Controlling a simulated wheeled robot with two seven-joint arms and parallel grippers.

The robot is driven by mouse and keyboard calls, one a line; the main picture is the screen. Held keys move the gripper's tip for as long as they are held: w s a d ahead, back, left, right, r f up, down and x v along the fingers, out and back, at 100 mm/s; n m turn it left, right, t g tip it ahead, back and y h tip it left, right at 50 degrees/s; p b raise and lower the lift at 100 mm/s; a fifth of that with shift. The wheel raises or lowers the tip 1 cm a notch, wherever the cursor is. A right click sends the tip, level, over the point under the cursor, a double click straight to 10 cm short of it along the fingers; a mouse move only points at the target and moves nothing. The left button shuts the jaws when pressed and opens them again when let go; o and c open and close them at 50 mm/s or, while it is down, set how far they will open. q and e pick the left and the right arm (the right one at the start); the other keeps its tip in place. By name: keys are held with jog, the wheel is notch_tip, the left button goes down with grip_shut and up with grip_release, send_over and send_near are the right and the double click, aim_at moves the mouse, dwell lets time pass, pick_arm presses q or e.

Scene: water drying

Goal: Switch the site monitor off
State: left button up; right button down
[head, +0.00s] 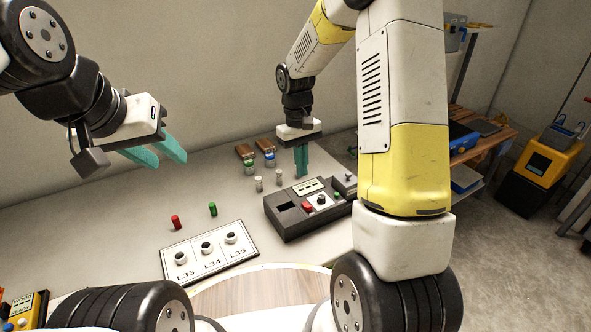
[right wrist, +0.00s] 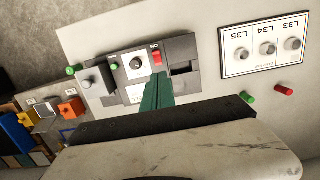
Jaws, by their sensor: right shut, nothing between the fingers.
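A dark grey control box (head: 290,225), which I take to be the site monitor, lies on the table. It carries a red switch (head: 307,207), a black knob (head: 321,200) and a small green part (head: 337,196). In the right wrist view the red switch (right wrist: 156,58) sits beside an upside-down "ON" mark, near the knob (right wrist: 136,63). My right gripper (head: 301,174) is shut and empty, pointing down behind the box in the head view. Its teal fingers (right wrist: 157,84) cover part of the box. My left gripper (head: 168,157) is open and empty above the table's left side.
A white panel (head: 215,262) marked L33, L34, L35 has three round sockets. A red peg (head: 175,222) and a green peg (head: 213,209) stand behind it. Small jars (head: 250,168) and pale cylinders (head: 258,184) stand behind the box. Between jars and panel is bare tabletop.

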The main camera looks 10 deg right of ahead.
aim_at(307, 208)
jog(key=r, duration=0.4)
jog(key=shift+w+a, duration=0.15)
jog(key=shift+w, duration=0.2)
jog(key=shift+f, duration=0.1)
jog(key=shift+s+r+g, duration=0.2)
jog(key=shift+s+g, duration=0.1)
jog(key=shift+s, duration=0.35)
jog(key=shift+f, duration=0.1)
jog(key=s+f, duration=0.1)
jog(key=f, duration=0.3)
jog(key=d+f, duration=0.1)
jog(key=f, duration=0.4)
jog(key=s+f, duration=0.1)
jog(key=f, duration=0.3)
jog(key=shift+s+d+f, duration=0.15)
jog(key=shift+s+f, duration=0.1)
jog(key=shift+s, duration=0.1)
